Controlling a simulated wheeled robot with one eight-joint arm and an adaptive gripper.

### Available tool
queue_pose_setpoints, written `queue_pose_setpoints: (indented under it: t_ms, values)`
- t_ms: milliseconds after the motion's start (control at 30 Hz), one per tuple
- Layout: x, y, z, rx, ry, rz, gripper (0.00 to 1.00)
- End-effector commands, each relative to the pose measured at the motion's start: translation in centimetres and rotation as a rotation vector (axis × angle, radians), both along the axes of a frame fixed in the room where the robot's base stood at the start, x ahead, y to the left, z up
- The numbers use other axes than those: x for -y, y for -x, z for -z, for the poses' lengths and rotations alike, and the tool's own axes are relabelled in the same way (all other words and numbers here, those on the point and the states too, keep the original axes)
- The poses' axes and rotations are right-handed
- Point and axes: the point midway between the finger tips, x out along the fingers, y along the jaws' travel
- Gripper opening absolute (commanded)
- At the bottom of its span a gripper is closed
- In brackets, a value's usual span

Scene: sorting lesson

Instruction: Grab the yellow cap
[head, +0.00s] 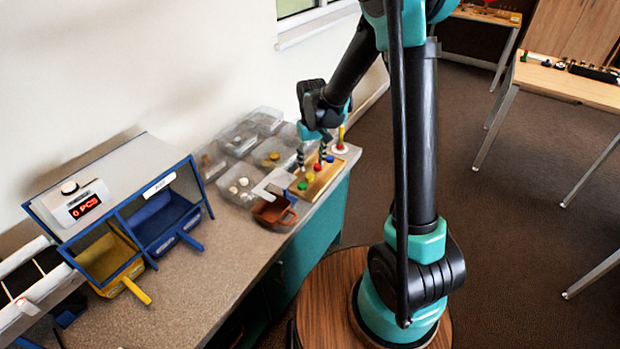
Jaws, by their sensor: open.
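A wooden board (327,176) with a row of small coloured knob-like caps lies near the bench's front edge in the head view. The yellow cap (309,177) sits in this row between a green cap (302,186) and a red cap (318,167); a blue cap (329,158) is at the far end. My gripper (311,163) is open above the board, its fingers pointing down around the row near the red and yellow caps. No cap is visibly gripped. The exact gap between fingertips and caps is too small to tell.
Clear bins (238,141) with small parts stand behind and left of the board. A brown scoop-like tray (274,212) is close by at the near side. A counter box with a blue drawer (163,220) and a yellow drawer (106,257) stands left. A pole (341,134) stands beyond the board.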

Motion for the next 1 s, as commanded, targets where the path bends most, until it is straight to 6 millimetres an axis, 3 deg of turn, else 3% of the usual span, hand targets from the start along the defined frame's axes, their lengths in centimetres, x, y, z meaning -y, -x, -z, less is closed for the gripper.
queue_pose_setpoints:
  t_ms: [333, 667, 933, 1000]
  values:
    - [-0.6, 0.5, 4.3, 0.0, 0.0, -0.001, 0.49]
    - [-0.5, 0.6, 5.0, 0.0, 0.0, 0.0, 0.49]
    - [-0.5, 0.6, 5.0, 0.0, 0.0, 0.0, 0.19]
    - [-0.5, 0.6, 5.0, 0.0, 0.0, 0.0, 0.16]
